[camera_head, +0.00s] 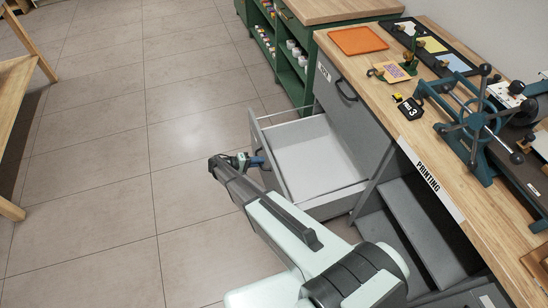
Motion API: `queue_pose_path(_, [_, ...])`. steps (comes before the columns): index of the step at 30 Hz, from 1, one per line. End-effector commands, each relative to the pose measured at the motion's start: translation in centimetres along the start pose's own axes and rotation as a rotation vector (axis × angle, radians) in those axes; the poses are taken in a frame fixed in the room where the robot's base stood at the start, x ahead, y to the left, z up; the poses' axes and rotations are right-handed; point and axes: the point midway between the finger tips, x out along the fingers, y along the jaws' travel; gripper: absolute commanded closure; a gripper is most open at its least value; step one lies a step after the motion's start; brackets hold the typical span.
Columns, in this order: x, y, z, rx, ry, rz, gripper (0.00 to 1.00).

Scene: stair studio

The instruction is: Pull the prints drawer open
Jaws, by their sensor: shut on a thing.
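A drawer (310,145) with a white inside stands well open from the grey cabinet under the printing bench. It looks empty. Its front panel (272,165) faces left, and I see mostly its top edge. My gripper (254,161) is at the outer side of this front panel, shut on what appears to be the drawer handle. The handle itself is mostly hidden by the gripper and the panel. No label on the open drawer can be read. My arm reaches in from the bottom, in front of the drawer's near corner.
A closed grey upper drawer (350,100) with a dark handle is above the open one. Open shelves (425,235) are to the right. The wooden bench top (425,125) holds an orange tray (358,40) and a blue press (475,125). Tiled floor (150,170) left of the drawer is clear.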

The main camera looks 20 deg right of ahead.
Motion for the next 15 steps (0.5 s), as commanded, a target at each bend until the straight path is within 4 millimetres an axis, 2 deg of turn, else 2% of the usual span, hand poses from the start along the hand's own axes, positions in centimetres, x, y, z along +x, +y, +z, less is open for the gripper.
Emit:
queue_pose_path(3, [-2.1,-0.8,-0.1,-0.003,0.001,-0.002,1.0])
queue_pose_path(6, [-3.1,-1.1,-0.1,-0.003,0.0,-0.002,1.0])
queue_pose_path(15, [-4.3,-1.4,0.0,-0.003,-0.002,-0.003,1.0])
